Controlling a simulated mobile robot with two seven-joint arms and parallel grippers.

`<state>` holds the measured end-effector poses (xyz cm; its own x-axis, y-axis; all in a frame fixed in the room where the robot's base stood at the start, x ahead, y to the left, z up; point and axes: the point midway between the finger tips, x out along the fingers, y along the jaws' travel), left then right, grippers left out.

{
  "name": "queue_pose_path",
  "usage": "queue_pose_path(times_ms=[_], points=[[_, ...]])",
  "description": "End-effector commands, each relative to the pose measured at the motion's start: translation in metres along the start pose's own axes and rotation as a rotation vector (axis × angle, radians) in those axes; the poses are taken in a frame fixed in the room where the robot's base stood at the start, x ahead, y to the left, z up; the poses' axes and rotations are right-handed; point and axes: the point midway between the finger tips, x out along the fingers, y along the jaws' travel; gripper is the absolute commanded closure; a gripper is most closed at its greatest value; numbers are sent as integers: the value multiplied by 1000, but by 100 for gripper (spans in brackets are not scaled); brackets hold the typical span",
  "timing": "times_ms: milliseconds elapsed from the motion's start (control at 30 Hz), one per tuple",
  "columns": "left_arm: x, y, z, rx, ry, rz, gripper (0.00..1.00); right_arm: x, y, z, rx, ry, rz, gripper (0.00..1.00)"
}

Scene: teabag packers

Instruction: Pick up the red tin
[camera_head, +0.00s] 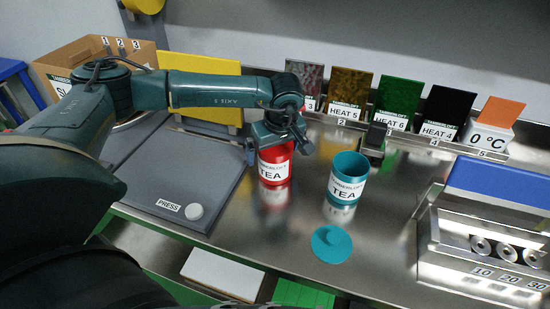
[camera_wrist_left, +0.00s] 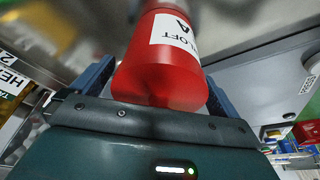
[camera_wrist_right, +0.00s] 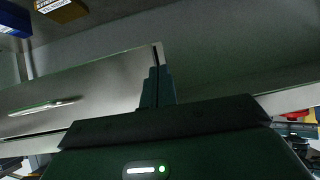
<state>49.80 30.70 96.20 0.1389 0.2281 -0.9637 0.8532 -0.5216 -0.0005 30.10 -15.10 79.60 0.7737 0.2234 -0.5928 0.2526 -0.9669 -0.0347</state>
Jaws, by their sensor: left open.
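The red tin (camera_head: 275,178), labelled TEA, stands upright on the steel counter, to the right of the grey press panel. My left gripper (camera_head: 278,148) is over its upper part, with a finger on either side, and hides its top. In the left wrist view the tin (camera_wrist_left: 165,75) lies between the two open fingers, close to the palm. Whether the fingers touch it is hard to tell. My right gripper (camera_wrist_right: 157,88) is empty, its fingers together, and is not visible in the head view.
A teal TEA tin (camera_head: 347,180) stands to the right, with a teal lid (camera_head: 331,244) in front of it. The press panel (camera_head: 165,175) has a white knob (camera_head: 194,211). A rack of coloured plates (camera_head: 400,103) lines the back. A steel unit (camera_head: 490,235) stands at the right.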

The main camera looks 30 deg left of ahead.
Motion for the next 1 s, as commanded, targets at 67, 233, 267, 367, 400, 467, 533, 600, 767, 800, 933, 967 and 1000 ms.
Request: queue_pose_path(times_ms=[67, 233, 267, 367, 400, 467, 533, 600, 767, 800, 933, 967, 1000], points=[[4, 0, 0, 0, 0, -1, 0, 0, 0, -1, 4, 1, 1, 100], [4, 0, 0, 0, 0, 0, 0, 1, 0, -1, 4, 1, 1, 100], [4, 0, 0, 0, 0, 0, 0, 1, 0, -1, 4, 1, 1, 100], [4, 0, 0, 0, 0, 0, 8, 1, 0, -1, 4, 1, 1, 100], [4, 0, 0, 0, 0, 0, 11, 0, 0, -1, 4, 1, 1, 100], [4, 0, 0, 0, 0, 0, 16, 0, 0, -1, 3, 2, 1, 100], [4, 0, 0, 0, 0, 0, 22, 0, 0, -1, 2, 2, 1, 100], [3, 0, 0, 0, 0, 0, 28, 0, 0, -1, 1, 1, 0, 100], [3, 0, 0, 0, 0, 1, 41, -2, 0, 2, -2, -5, -1, 100], [3, 0, 0, 0, 0, 1, 44, -2, 0, 2, -2, -6, -1, 100], [3, 0, 0, 0, 1, 1, 46, -3, 0, 4, -2, -9, -2, 100], [3, 0, 0, 0, 1, 1, 46, -3, 0, 4, -2, -9, -2, 100], [3, 0, 0, -1, 1, 1, 46, -3, 0, 4, -2, -9, -2, 100]])
